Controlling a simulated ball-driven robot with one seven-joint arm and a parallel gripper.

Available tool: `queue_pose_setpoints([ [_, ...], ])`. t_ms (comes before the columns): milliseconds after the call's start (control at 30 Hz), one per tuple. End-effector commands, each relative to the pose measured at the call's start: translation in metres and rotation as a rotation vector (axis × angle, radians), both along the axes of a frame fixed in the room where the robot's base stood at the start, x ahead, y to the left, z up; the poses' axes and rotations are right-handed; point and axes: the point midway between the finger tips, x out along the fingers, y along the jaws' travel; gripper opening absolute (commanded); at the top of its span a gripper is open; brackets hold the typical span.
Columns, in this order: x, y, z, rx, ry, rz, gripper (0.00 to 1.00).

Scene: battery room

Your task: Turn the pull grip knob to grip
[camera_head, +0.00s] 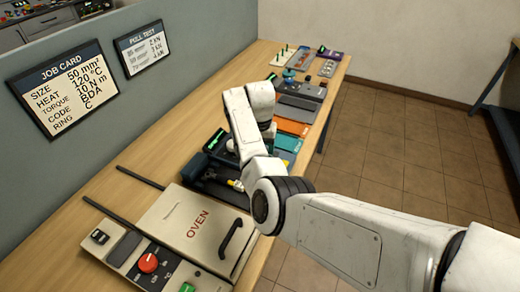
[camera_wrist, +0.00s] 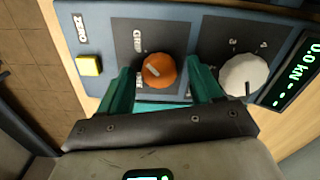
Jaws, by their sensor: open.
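In the wrist view, an orange round knob (camera_wrist: 159,71) sits on a dark plate (camera_wrist: 135,28) of a blue-grey panel. A short pale pointer mark shows on the left part of its face. A white label beside the knob, at its upper left, seems to read GRIP. My gripper (camera_wrist: 160,72) is open, with one teal finger to the left of the knob and one to the right. Whether either finger touches the knob I cannot tell. In the head view my own arm reaches over the bench; its links hide the gripper and knob there.
The same panel holds a yellow ZERO button (camera_wrist: 89,66), a white knob (camera_wrist: 244,74) close to my right finger, and a green-lit display (camera_wrist: 296,73). In the head view an oven (camera_head: 190,228) stands on the near bench. A wall with a job card (camera_head: 63,88) borders the bench's left.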

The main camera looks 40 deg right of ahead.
Motion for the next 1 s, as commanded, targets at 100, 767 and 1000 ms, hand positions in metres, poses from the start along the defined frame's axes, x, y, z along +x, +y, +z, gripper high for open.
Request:
queue_pose_setpoints([
  [100,0.000,0.000,0.000,0.001,0.001,0.000,0.65],
  [767,0.001,0.000,0.095,0.000,-0.001,0.000,0.65],
  [1000,0.000,0.000,0.108,0.000,0.000,0.000,0.65],
])
